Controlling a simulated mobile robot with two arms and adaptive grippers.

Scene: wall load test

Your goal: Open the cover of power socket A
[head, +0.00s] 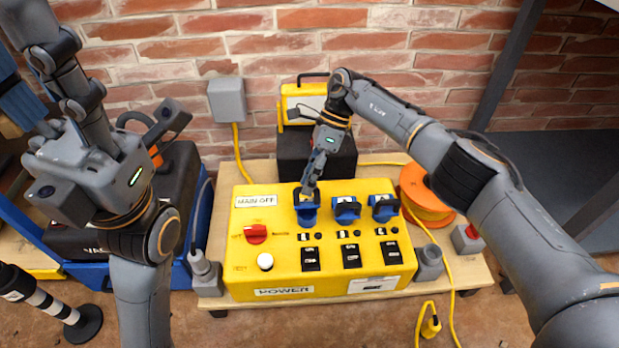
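The yellow power box (240,275) has three blue-covered sockets in a row on its top face. The leftmost socket (308,217) has its blue part showing below my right gripper (308,188). The fingers of this gripper are at the upper edge of that socket and hide part of it. I cannot tell whether they touch it or whether its cover is raised. The middle socket (347,209) and the right socket (384,208) have blue covers. Their letters are too small to read. My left gripper (90,100) is at the left, away from the box, with its fingers spread.
The box has a red rotary switch (256,234), a white button (265,261) and black switches. An orange cable reel (420,190) is at the right. The brick wall (260,50) closes the back.

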